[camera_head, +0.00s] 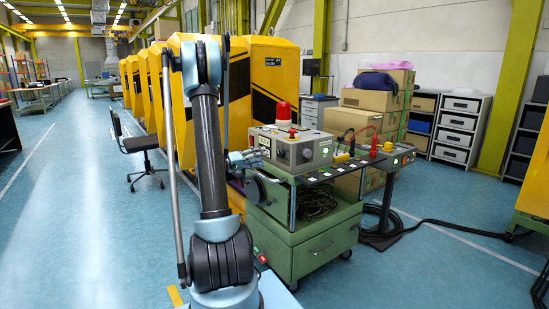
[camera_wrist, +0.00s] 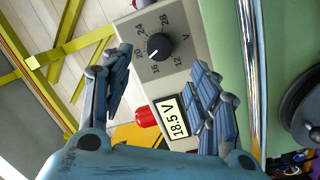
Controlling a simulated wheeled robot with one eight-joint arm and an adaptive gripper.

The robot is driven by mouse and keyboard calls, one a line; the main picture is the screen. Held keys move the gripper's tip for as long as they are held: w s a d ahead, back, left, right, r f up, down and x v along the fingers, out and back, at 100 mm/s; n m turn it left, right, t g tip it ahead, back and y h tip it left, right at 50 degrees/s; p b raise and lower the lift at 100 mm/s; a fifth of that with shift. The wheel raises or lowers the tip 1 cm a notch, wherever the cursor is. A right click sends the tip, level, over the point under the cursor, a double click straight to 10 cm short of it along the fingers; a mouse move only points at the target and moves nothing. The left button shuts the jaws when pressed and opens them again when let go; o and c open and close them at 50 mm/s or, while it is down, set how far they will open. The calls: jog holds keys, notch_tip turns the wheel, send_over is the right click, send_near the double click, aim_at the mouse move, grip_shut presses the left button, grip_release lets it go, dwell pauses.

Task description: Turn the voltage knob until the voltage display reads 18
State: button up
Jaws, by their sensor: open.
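The black voltage knob (camera_wrist: 159,46) sits on a pale panel in the wrist view, with a dial marked from 12 to 28 around it. Its white mark points toward the part of the dial between 16 and 20. In the head view my gripper (camera_head: 246,161) is at the left front of the grey control box (camera_head: 317,151).
The box stands on a green cart (camera_head: 296,246) with a drawer. Yellow cabinets (camera_head: 272,70) stand behind. The floor at left is open around a chair (camera_head: 140,143).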

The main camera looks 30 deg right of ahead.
aim_at(278, 154)
jog(key=d, duration=0.8)
jog(key=shift+s+d, duration=0.15)
jog(key=shift+d, duration=0.15)
jog(key=c, duration=1.1)
